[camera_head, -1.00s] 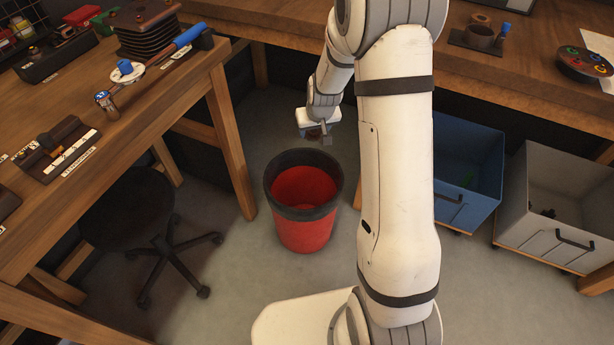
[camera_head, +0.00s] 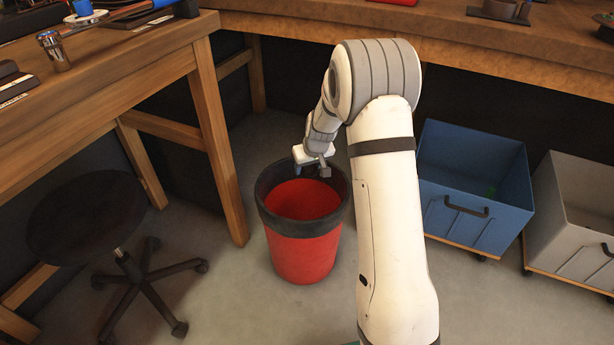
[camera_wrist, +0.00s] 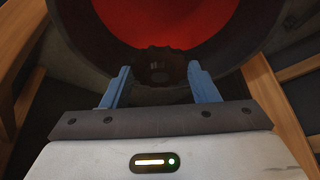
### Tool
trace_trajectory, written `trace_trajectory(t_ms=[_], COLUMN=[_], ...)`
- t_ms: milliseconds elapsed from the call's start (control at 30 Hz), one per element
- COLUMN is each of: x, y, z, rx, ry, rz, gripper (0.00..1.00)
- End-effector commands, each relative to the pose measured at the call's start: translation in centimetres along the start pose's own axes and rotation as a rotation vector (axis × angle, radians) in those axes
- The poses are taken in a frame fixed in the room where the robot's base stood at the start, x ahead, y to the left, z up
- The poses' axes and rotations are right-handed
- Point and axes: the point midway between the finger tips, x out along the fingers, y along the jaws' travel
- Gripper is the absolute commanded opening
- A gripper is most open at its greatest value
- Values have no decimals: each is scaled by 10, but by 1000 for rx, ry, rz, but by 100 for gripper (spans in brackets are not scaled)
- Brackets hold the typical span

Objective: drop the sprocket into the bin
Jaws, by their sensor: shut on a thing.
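A red bin (camera_head: 303,250) with a black rim stands on the floor between the two benches. Its red inside (camera_wrist: 165,18) fills the top of the wrist view. In the wrist view, the blue fingers of my gripper (camera_wrist: 160,84) are shut on a dark toothed sprocket (camera_wrist: 158,66). The sprocket shows in front of the bin's dark rim band.
A blue wheeled crate (camera_head: 480,225) and a grey wheeled crate (camera_head: 575,245) stand to the right of the bin. A black stool (camera_head: 85,215) stands at the left. A wooden bench leg (camera_head: 220,140) rises close to the bin's left. Benches run along the left and back.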

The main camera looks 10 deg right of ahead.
Motion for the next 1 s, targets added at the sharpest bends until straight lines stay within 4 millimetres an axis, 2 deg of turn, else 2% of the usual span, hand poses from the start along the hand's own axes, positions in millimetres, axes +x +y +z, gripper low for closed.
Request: trace_trajectory(t_ms=[233, 600, 967, 1000], x=[14, 53, 56, 56], y=[0, -1, -1, -1], z=[5, 21, 22, 22], rx=[-2, -1, -3, -3], ry=[0, 1, 1, 1], rz=[-1, -1, -1, -1], gripper=[25, 25, 25, 57])
